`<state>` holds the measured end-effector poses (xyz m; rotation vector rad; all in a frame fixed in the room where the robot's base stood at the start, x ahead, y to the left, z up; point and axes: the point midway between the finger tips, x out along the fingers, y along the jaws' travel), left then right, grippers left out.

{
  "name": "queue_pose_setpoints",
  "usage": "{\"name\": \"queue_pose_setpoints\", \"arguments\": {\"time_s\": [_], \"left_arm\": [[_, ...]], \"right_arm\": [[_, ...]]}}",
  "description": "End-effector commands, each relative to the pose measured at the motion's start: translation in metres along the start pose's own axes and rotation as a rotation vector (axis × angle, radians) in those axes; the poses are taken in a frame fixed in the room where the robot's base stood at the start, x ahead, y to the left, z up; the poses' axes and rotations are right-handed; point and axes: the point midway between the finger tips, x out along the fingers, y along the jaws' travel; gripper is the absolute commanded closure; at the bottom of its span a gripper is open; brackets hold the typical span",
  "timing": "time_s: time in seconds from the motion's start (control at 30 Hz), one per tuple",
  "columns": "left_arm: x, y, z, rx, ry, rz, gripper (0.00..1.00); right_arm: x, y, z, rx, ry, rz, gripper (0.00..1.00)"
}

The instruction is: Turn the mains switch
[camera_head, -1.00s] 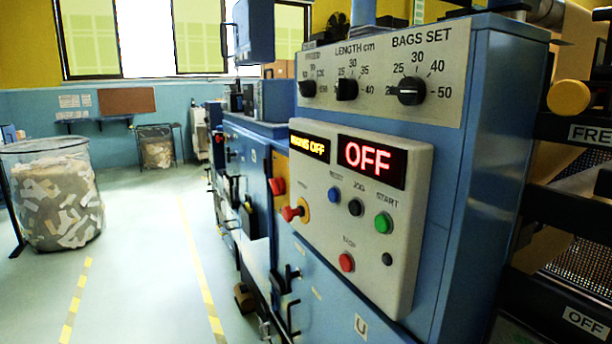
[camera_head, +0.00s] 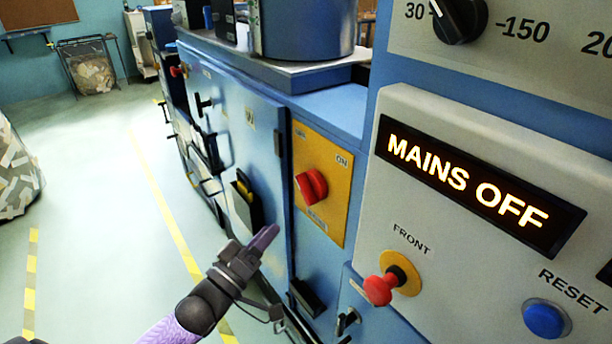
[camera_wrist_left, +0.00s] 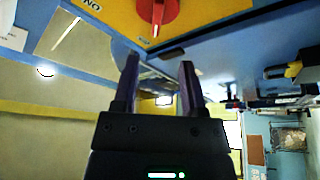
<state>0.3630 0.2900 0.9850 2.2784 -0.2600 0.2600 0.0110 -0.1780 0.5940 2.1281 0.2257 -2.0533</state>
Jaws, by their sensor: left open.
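The mains switch (camera_head: 311,186) is a red rotary knob on a yellow plate (camera_head: 330,214) on the side of the blue cabinet, with small ON lettering at its upper right. In the left wrist view the red knob (camera_wrist_left: 158,12) shows at the top, beyond and above the fingers, with part of the yellow plate. My left gripper (camera_head: 268,238) is below and left of the knob, apart from it. In the left wrist view its two fingers (camera_wrist_left: 160,80) are spread with nothing between them. The display (camera_head: 470,185) reads MAINS OFF. My right gripper is out of view.
The control panel (camera_head: 445,262) stands out at the right, with a red mushroom button (camera_head: 388,281) and a blue reset button (camera_head: 546,319). A cabinet door (camera_head: 235,130) with handles lies to the left of the switch.

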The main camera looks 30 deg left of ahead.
Motion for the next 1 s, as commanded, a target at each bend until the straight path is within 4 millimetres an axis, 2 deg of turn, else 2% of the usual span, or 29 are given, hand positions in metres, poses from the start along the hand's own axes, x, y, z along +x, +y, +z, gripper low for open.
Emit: {"name": "queue_pose_setpoints", "arguments": {"time_s": [0.07, 0.3, 0.4, 0.57, 0.8, 0.83, 1.0], "left_arm": [[0.009, 0.001, -0.001, -0.002, 0.003, 0.007, 0.46], [0.065, -0.001, 0.001, 0.000, 0.004, 0.005, 0.46], [0.083, -0.001, 0.001, 0.000, 0.002, 0.003, 0.46], [0.097, -0.001, 0.000, 0.000, 0.000, 0.001, 0.46], [0.098, 0.000, 0.000, 0.000, 0.000, 0.000, 0.46], [0.098, 0.000, 0.000, 0.000, 0.000, 0.000, 0.48], [0.098, 0.000, 0.000, 0.000, 0.000, 0.000, 0.84]], "right_arm": [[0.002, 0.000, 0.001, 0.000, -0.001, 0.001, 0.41], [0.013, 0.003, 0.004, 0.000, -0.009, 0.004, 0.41], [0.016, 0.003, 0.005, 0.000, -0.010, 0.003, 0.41], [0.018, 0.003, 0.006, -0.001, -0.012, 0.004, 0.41], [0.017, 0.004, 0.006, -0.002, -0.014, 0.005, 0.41], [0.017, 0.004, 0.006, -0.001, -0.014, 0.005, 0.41], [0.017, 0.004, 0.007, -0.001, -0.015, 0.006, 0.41]]}}
